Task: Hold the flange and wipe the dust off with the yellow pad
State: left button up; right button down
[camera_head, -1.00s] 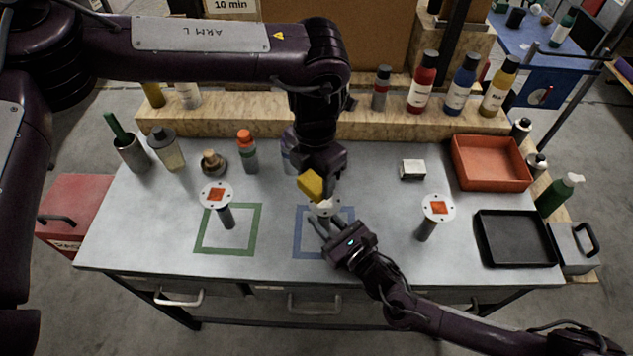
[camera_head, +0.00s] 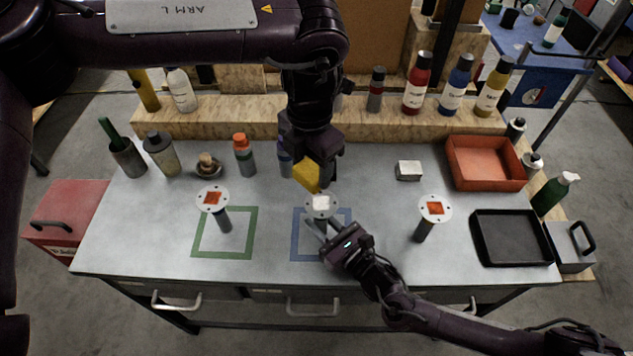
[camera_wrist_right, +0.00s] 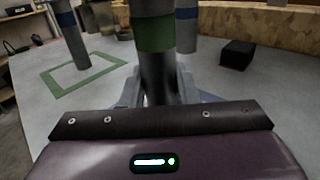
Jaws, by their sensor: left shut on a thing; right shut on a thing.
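The held flange (camera_head: 322,212) is a round, pale disc on a grey stem, upright over the blue square outline (camera_head: 297,250). A whitish patch covers the middle of its top. My right gripper (camera_head: 321,231) is shut on the stem; in the right wrist view the stem (camera_wrist_right: 158,78) stands between the fingers, with a green band above. My left gripper (camera_head: 315,165) is shut on the yellow pad (camera_head: 306,176), just behind and above the disc; I cannot tell whether they touch.
Two other flanges with orange-red squares stand at the left (camera_head: 212,198) and right (camera_head: 435,211). A green square outline (camera_head: 222,256) lies left. Bottles line the wooden ledge (camera_head: 230,122).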

pick_arm(q)
jog(key=shift+f, duration=0.2)
jog(key=shift+f, duration=3.55)
jog(key=shift+d+f, duration=0.35)
jog(key=shift+d, duration=0.2)
jog(key=shift+c, duration=0.3)
jog(key=shift+w+d+f, duration=0.1)
jog(key=shift+d, duration=1.45)
jog(key=a, duration=0.4)
jog(key=shift+a, duration=0.15)
jog(key=shift+r, duration=4.15)
